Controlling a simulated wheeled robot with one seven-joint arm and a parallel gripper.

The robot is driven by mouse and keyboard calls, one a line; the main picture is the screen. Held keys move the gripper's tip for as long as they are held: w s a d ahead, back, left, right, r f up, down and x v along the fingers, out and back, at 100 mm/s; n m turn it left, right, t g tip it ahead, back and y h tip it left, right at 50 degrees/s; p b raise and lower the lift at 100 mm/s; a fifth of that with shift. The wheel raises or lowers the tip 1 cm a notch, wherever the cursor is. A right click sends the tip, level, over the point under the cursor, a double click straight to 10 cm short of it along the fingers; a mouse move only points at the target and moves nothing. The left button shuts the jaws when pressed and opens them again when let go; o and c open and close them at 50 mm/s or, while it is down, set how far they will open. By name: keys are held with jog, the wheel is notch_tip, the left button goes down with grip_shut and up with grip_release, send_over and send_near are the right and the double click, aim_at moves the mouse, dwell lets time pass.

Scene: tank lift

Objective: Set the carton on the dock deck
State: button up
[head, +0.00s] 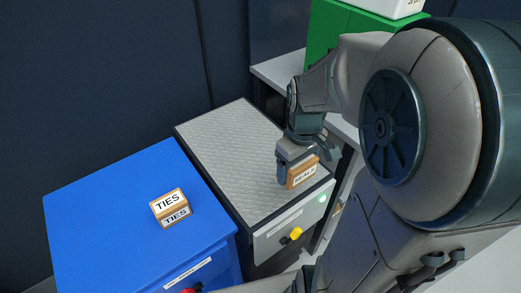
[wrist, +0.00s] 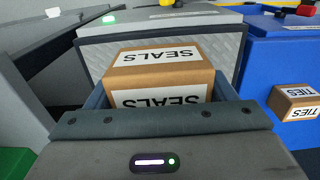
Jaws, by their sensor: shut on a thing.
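A brown carton labelled SEALS (head: 303,176) is held between the fingers of my gripper (head: 297,168), at the front right corner of the grey tread-patterned deck (head: 225,155). In the wrist view the carton (wrist: 160,75) fills the space between the two fingers, with the deck (wrist: 230,48) behind it. The gripper is shut on it. The fingers hide part of the carton, and I cannot tell whether its underside touches the deck.
A blue cabinet (head: 100,215) stands left of the deck, with a carton labelled TIES (head: 169,207) on top. The grey unit's front has a yellow knob (head: 295,233) and a lit green lamp (head: 321,198). A green block (head: 345,28) stands at the back. Most of the deck is clear.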

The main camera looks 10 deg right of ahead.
send_over(272, 176)
notch_tip(272, 176, down, 6)
jog(key=shift+w+r, duration=0.1)
jog(key=shift+r, duration=0.05)
jog(key=shift+f, duration=1.95)
jog(key=shift+f+b, duration=0.3)
jog(key=shift+b, duration=0.05)
jog(key=o, duration=1.1)
jog(key=shift+r, duration=0.1)
jog(key=shift+c, duration=0.2)
